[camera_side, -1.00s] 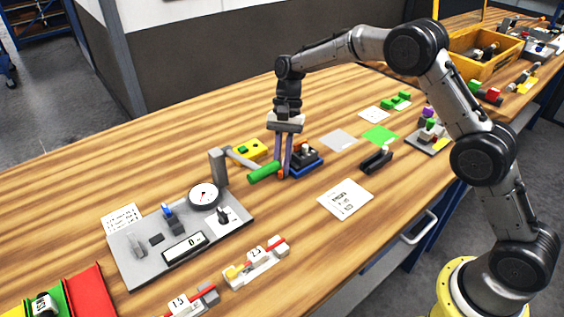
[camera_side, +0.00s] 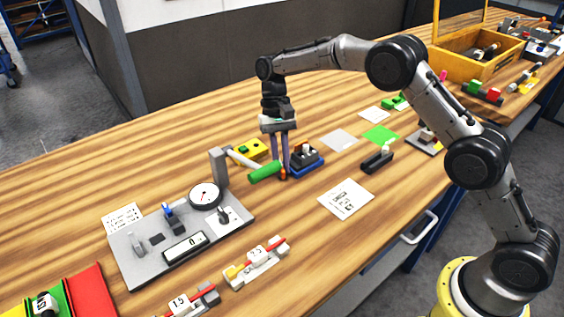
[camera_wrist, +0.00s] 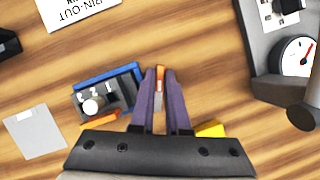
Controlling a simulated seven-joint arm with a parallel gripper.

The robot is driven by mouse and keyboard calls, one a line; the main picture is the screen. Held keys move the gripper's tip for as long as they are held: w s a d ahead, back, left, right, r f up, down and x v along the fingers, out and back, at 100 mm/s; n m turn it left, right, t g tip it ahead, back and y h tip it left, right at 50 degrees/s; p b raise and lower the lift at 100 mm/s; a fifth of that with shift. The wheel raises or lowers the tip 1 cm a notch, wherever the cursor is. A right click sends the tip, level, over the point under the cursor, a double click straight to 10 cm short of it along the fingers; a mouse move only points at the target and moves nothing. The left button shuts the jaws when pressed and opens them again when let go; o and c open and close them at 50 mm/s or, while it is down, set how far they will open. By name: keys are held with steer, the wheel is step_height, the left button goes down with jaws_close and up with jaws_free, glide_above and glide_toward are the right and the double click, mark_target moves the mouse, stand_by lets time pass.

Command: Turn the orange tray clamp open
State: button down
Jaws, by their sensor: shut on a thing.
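The blue tray (camera_side: 305,164) sits on the bench, holding grey and dark parts; it also shows in the wrist view (camera_wrist: 140,72). My gripper (camera_side: 284,174) is pointed down just left of the tray. In the wrist view my gripper (camera_wrist: 160,78) has its purple fingers closed on a narrow orange piece, the tray clamp (camera_wrist: 160,72), beside the tray's edge. A small orange bit of the clamp (camera_side: 283,177) shows at the fingertips in the side view. Another orange strip (camera_wrist: 100,122) lies along the tray's side. The fingers hide part of the clamp.
A green handle (camera_side: 265,172) on a grey arm reaches out from the gauge plate (camera_side: 130,275) close left of my fingers. A yellow block (camera_side: 251,149) stands behind. A dark holder (camera_side: 377,161) and a printed card (camera_side: 346,199) lie to the right.

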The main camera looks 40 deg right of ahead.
steer(key=n+h, duration=0.1)
steer(key=n, duration=0.3)
steer(key=shift+w+a+r+n+h, duration=0.1)
steer(key=shift+n+h, duration=0.3)
stand_by(0.4)
steer(key=c, duration=1.2)
jaws_free()
